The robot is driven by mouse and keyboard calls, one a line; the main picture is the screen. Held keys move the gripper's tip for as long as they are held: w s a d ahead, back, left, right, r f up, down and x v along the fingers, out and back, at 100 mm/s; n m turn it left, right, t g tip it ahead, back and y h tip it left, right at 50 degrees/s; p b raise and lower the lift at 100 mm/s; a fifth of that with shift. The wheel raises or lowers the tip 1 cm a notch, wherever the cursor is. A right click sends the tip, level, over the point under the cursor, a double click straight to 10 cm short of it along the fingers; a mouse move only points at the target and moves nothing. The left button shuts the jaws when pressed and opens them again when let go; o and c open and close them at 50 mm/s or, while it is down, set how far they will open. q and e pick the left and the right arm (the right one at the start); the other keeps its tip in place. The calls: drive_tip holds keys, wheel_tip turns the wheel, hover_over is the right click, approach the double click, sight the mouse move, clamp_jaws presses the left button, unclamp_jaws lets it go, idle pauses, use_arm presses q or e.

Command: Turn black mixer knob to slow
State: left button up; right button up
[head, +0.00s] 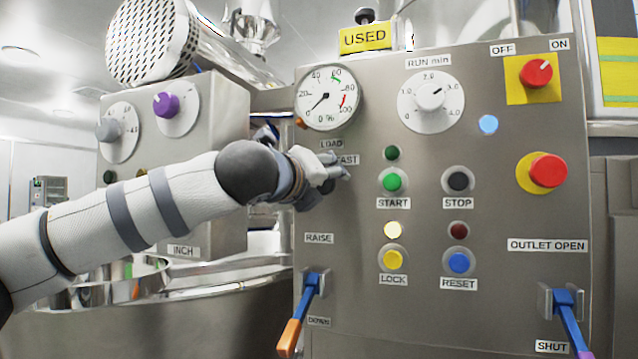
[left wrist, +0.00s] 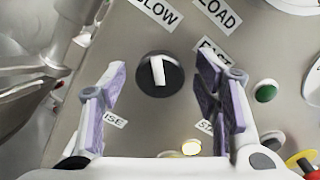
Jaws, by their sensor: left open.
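The black mixer knob (left wrist: 173,82) shows in the left wrist view as a round black disc with a white bar. The bar stands nearly upright in that picture, its top end toward the partly cut-off SLOW label (left wrist: 157,12). The LOAD label (left wrist: 217,13) is up and right of the knob, and the FAST label (left wrist: 212,50) is to its right. My left gripper (left wrist: 160,92) is open, its purple-padded fingers on either side of the knob in the picture; contact is not visible. In the head view my left gripper (head: 335,172) hides the knob.
The START button (head: 392,182) and STOP button (head: 458,181) are right of my gripper on the steel panel (head: 420,310). A dial gauge (head: 328,98) is above. A blue lever with an orange end (head: 300,318) hangs below. A side box with a purple knob (head: 165,104) stands left.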

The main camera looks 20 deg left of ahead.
use_arm(q)
drive_tip(key=s, duration=1.2)
drive_tip(key=shift+a, duration=0.2)
